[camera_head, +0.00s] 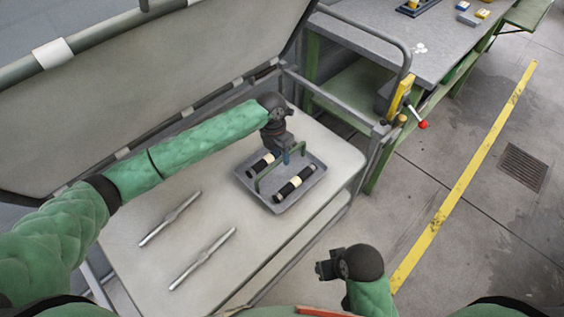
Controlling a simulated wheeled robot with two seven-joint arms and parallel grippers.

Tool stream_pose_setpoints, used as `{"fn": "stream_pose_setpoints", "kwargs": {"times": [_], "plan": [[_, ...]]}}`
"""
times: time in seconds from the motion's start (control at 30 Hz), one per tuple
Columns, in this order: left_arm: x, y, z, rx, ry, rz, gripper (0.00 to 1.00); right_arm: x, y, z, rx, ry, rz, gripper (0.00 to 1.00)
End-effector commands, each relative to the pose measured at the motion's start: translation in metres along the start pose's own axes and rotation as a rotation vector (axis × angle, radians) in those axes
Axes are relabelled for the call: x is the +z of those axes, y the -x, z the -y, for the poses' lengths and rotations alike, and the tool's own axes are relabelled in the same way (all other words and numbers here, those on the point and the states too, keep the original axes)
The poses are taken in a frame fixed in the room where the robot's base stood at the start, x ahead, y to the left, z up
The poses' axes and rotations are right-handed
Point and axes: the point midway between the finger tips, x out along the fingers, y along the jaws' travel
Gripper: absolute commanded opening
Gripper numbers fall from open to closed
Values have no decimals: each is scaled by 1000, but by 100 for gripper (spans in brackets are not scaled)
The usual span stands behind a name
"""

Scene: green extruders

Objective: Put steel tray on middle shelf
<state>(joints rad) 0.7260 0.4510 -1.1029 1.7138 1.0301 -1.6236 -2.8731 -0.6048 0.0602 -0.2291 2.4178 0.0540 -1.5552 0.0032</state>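Two black cylinders with cream bands, one (295,184) at the front and one (263,164) at the back, lie in the tray. My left gripper (286,156) points down at the handle's upper bar. Its fingers are small and partly hidden, so whether they grip the handle is unclear. My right gripper (323,267) is beyond the shelf's front right edge, away from the tray; its finger opening is unclear.
Two thin metal bars, one (170,218) and one (203,258), lie on the shelf left of the tray. A large beige panel (140,75) rises behind. A metal frame (375,150) borders the right side. A grey-topped green workbench (385,45) stands beyond; open floor is at right.

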Motion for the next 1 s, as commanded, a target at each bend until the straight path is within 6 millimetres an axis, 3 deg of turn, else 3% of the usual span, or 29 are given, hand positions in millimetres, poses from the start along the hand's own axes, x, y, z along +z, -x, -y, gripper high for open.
{"fn": "stream_pose_setpoints", "kwargs": {"times": [0.3, 1.0], "plan": [[0, 34, 0, 1, -1, 0, 32, -4, -14, 14, -29, 4, -29, 44], [0, 36, 1, 0, -1, 0, 32, -2, -13, 9, -22, 10, -28, 44]]}}
